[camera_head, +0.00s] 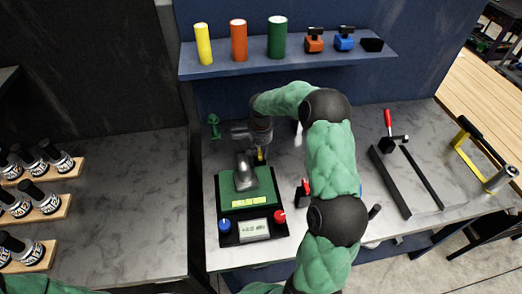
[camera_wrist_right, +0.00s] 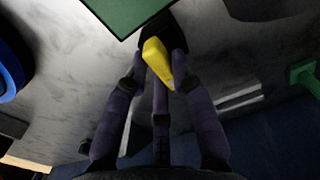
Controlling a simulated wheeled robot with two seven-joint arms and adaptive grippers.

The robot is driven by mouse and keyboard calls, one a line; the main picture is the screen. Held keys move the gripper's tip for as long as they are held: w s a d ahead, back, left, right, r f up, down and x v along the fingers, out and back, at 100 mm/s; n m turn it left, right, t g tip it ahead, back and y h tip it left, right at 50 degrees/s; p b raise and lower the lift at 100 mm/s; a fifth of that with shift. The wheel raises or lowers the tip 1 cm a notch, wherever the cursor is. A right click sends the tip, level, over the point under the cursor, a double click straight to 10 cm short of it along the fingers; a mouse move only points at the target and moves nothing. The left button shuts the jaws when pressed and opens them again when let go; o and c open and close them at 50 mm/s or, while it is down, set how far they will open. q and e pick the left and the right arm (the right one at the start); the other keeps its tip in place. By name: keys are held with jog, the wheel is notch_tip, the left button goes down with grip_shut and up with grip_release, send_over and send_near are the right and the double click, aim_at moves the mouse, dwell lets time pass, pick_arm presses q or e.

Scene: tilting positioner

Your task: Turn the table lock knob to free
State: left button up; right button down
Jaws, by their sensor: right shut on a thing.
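The tilting positioner has a green table plate (camera_head: 228,192) with a grey metal part (camera_head: 245,178) on it. A yellow knob (camera_head: 261,154), which looks like the table lock knob, sits at its back right edge; it also shows in the right wrist view (camera_wrist_right: 157,60). My right gripper (camera_head: 262,145) reaches it from behind. In the right wrist view its dark fingers (camera_wrist_right: 160,75) are shut around the yellow knob, on a black mount beside the green plate. The fingers partly hide the knob, and no lock marking is readable. My left gripper is not in view.
A blue knob (camera_head: 225,226), a display (camera_head: 254,230) and a red knob (camera_head: 280,216) are at the positioner's front. A green object (camera_head: 214,125) stands behind. A blue shelf (camera_head: 290,62) with cylinders hangs above. A black frame (camera_head: 391,180) and clamps lie right.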

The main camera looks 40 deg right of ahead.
jog(key=shift+n, duration=0.3)
dwell(0.4)
jog(key=c, duration=1)
grip_release()
jog(key=shift+c, duration=0.2)
notch_tip(320, 180, up, 12)
